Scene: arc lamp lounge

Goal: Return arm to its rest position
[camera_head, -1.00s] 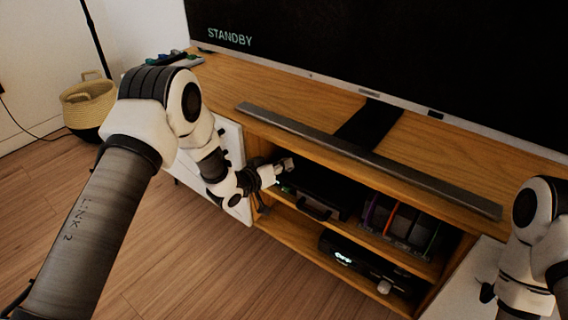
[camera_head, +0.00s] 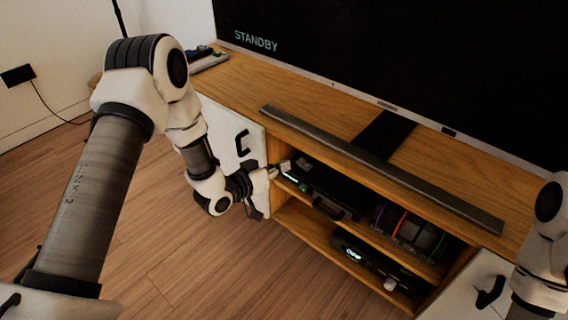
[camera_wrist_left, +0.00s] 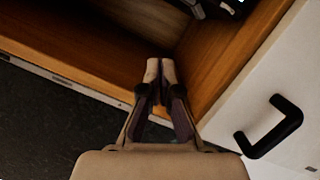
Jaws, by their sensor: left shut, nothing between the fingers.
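My left arm comes in from the left in the head view and reaches to the open shelf bay of the wooden TV cabinet (camera_head: 215,92). My left gripper (camera_head: 287,168) is at the left edge of the upper compartment, in front of the black device (camera_head: 325,192) there. In the left wrist view the gripper's fingers (camera_wrist_left: 161,70) are together with nothing between them, over the wooden shelf opening. Part of my right arm shows at the right edge of the head view. My right gripper is out of the picture.
White doors with black handles flank the bay: the left door (camera_head: 222,128) beside my left forearm, the right door (camera_head: 468,300) at lower right. A large TV (camera_head: 400,60) and a grey soundbar (camera_head: 370,165) are on top. The wooden floor at left is free.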

